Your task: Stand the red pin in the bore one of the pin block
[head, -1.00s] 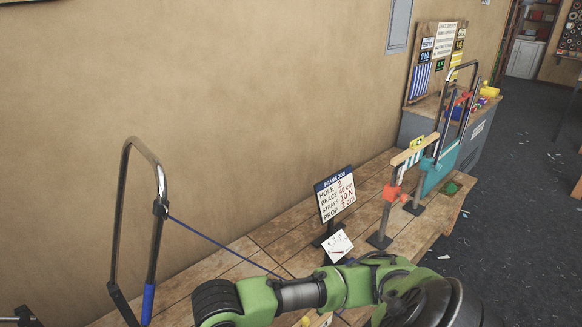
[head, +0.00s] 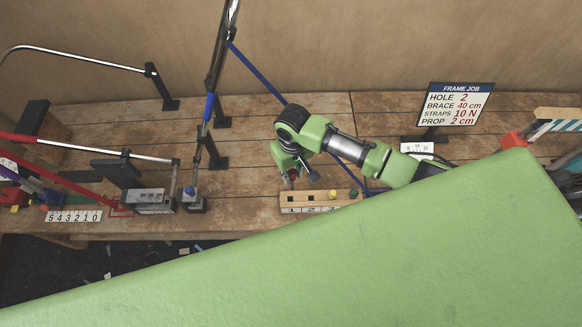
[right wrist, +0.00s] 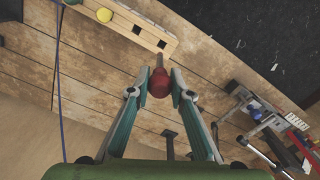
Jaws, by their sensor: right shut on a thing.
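The red pin (head: 292,175) is held in my right gripper (head: 289,168), above the left end of the pin block in the head view. In the right wrist view the fingers (right wrist: 159,88) close on the red pin's round head (right wrist: 159,85), and its grey shank points at the block. The wooden pin block (head: 322,204) has two empty square holes at its left end, over the marks 1 and 2. In the right wrist view the shank tip is close to the end hole of the block (right wrist: 148,38); its height above it is unclear. My left gripper is out of view.
A yellow pin (head: 333,195) and a green pin (head: 353,193) stand in the block's other holes. A blue strap (head: 257,70) runs down behind my right arm. Metal clamps (head: 152,198) stand left of the block. A sign (head: 455,105) stands at the back right.

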